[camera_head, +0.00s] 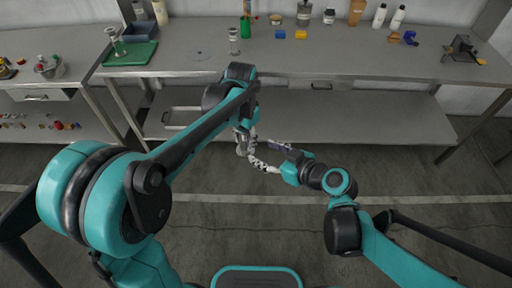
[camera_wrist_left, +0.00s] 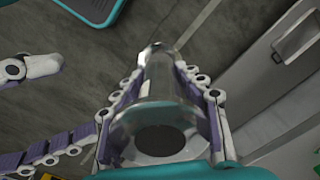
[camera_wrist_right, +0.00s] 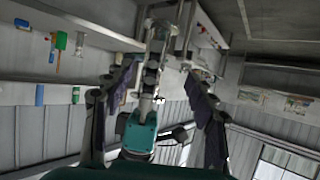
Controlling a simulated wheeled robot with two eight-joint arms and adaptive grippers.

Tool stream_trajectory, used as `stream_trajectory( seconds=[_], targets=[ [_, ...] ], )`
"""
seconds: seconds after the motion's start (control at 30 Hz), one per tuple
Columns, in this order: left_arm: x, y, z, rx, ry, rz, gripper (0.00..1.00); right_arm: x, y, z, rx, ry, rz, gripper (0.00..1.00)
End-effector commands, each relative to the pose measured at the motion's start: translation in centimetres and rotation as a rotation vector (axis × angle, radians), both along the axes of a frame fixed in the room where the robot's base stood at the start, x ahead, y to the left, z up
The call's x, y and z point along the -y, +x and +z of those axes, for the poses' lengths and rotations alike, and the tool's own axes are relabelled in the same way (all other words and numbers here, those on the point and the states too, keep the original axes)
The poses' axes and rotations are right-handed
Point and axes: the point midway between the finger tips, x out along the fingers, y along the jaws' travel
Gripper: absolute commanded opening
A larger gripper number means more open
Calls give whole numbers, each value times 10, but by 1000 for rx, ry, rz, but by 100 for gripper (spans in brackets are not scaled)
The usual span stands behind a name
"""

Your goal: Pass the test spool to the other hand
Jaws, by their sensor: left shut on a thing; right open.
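The test spool (camera_wrist_left: 160,100) is a clear, glassy cylinder with a flared, dark-centred near end. In the left wrist view it lies between the fingers of my left gripper (camera_wrist_left: 160,85), which is shut on it. In the head view my left gripper (camera_head: 246,138) hangs in front of the bench, and a small part of the spool (camera_head: 241,149) shows below it. My right gripper (camera_head: 257,150) is open and empty, close beside the left one, its fingers pointing toward it. In the right wrist view my left gripper shows between the open right fingers (camera_wrist_right: 155,95).
A steel bench (camera_head: 300,62) with a lower shelf (camera_head: 350,125) stands behind the grippers. On it are a green tray (camera_head: 130,54), a similar clear piece (camera_head: 234,40), a green cup (camera_head: 246,28) and several bottles. The floor in front is clear.

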Motion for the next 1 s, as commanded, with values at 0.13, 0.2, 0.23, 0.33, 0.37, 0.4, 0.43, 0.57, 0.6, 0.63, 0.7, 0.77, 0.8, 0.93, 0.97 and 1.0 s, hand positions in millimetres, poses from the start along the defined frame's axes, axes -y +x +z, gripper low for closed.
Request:
stream_trajectory(
  seconds=[0.13, 0.2, 0.23, 0.33, 0.37, 0.4, 0.43, 0.57, 0.6, 0.63, 0.7, 0.77, 0.8, 0.93, 0.97, 1.0],
  targets=[
    [0, 0, 0, 0, 0, 0, 9, -12, 11, -8, -1, 0, 3, 56],
    [0, 0, 0, 0, 0, 0, 9, -20, 18, -13, -1, -1, 4, 56],
    [0, 0, 0, 0, 0, 0, 9, -23, 22, -15, -1, 0, 3, 56],
    [0, 0, 0, 0, 0, 0, 9, -33, 33, -22, -1, -1, 2, 56],
    [0, 0, 0, 0, 0, 0, 9, -37, 36, -25, -1, 0, 3, 56],
    [0, 0, 0, 0, 0, 0, 9, -42, 41, -28, -2, -1, 3, 56],
    [0, 0, 0, 0, 0, 0, 9, -44, 44, -30, -1, -1, 2, 56],
    [0, 0, 0, 0, 0, 0, 9, -57, 56, -39, -2, -1, 2, 56],
    [0, 0, 0, 0, 0, 0, 9, -61, 60, -41, -2, -1, 1, 56],
    [0, 0, 0, 0, 0, 0, 9, -63, 62, -43, -1, -2, 1, 56],
    [0, 0, 0, 0, 0, 0, 9, -67, 67, -46, -1, -1, 0, 56],
    [0, 0, 0, 0, 0, 0, 9, -70, 69, -47, -2, -1, 0, 56],
    [0, 0, 0, 0, 0, 0, 9, -71, 70, -48, -2, -1, 0, 56],
    [0, 0, 0, 0, 0, 0, 9, -73, 72, -50, -2, -1, 0, 56],
    [0, 0, 0, 0, 0, 0, 9, -73, 72, -50, -2, -1, 0, 56],
    [0, 0, 0, 0, 0, 0, 9, -73, 72, -50, -2, -1, -1, 56]
  ],
)
